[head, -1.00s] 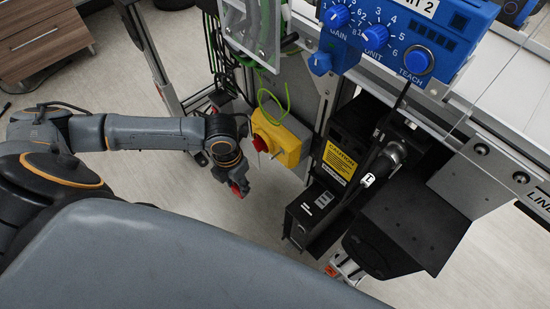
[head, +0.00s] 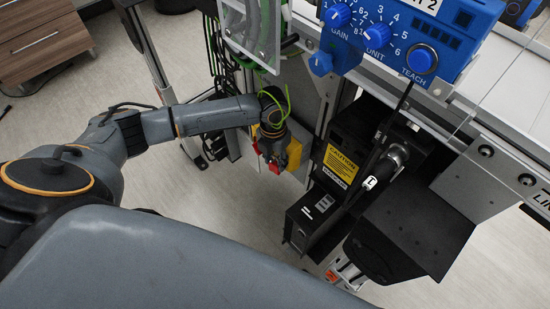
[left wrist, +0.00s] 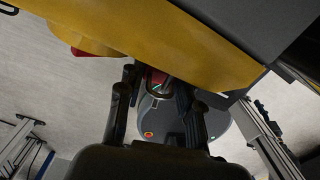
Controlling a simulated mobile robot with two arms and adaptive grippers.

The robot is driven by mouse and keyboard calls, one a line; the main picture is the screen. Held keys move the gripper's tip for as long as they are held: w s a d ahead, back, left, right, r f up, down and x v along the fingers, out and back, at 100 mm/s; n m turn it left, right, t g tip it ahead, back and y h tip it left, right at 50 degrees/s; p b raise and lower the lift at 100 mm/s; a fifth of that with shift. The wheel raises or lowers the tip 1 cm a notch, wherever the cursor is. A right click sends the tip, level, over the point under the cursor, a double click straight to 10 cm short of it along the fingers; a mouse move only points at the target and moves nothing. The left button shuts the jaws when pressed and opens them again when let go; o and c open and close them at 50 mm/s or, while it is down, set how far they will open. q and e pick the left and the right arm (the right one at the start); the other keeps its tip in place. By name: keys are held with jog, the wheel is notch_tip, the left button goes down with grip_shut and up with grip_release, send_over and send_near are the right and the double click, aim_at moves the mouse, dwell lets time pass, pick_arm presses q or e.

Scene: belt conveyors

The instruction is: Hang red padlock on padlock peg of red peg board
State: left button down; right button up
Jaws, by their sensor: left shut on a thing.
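My left gripper (head: 280,158) is in front of the yellow box (head: 294,158) below the conveyor frame. It is shut on a small red thing, which looks like the red padlock (head: 274,167), pointing down. The gripper covers part of the box. My right gripper is not in view.
A blue control panel (head: 385,35) is mounted above, on the conveyor's edge. A black cabinet with a yellow caution label (head: 340,162) stands right of the yellow box. Green and black cables hang behind my arm. The floor at left is open; a wooden drawer unit (head: 40,40) stands far left.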

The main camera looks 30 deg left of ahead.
pick_arm(q)
jog(key=shift+f, duration=0.2)
jog(key=c, duration=0.9)
grip_release()
jog(key=shift+o, duration=0.2)
